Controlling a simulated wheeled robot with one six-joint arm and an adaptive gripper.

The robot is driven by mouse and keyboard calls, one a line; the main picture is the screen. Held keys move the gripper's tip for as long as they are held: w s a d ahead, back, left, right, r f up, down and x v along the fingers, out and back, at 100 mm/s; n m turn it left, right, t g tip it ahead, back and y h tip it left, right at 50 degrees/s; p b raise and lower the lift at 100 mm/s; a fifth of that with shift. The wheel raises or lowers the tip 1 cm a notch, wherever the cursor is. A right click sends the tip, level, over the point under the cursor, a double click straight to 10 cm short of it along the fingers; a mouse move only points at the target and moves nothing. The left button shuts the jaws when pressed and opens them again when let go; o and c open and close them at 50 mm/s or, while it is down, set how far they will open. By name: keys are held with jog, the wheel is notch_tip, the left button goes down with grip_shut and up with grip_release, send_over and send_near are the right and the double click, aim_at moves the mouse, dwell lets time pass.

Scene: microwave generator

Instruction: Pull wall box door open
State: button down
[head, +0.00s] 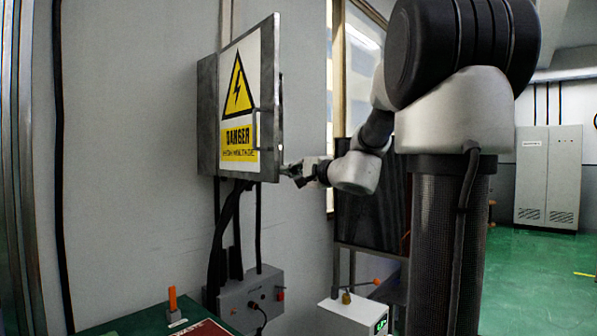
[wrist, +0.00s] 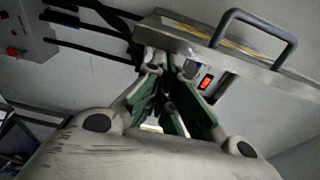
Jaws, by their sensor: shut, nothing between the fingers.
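The wall box (head: 207,115) is mounted on the grey wall. Its door (head: 238,65) is hinged at the left and stands swung out at an angle, its free edge toward me. It bears a yellow danger sign and a handle (head: 257,127) near the free edge. The handle also shows in the wrist view (wrist: 262,24). My gripper (head: 290,170) is at the lower corner of the free edge, away from the handle. A red switch (wrist: 207,82) shows beyond.
Thick black cables (head: 228,225) run down from the box to a grey control box (head: 250,300). A green table (head: 150,318) stands at lower left, and a white unit (head: 348,312) below my arm. Green floor (head: 535,290) is open at right.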

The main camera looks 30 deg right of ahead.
aim_at(277, 171)
jog(key=s+a, duration=0.1)
jog(key=a, duration=0.8)
jog(key=shift+s, duration=0.3)
jog(key=d, duration=0.3)
jog(key=shift+w+d, duration=0.15)
jog(key=shift+d, duration=0.25)
jog(key=s+a, duration=0.3)
jog(key=s, duration=0.6)
jog(key=shift+s, duration=0.35)
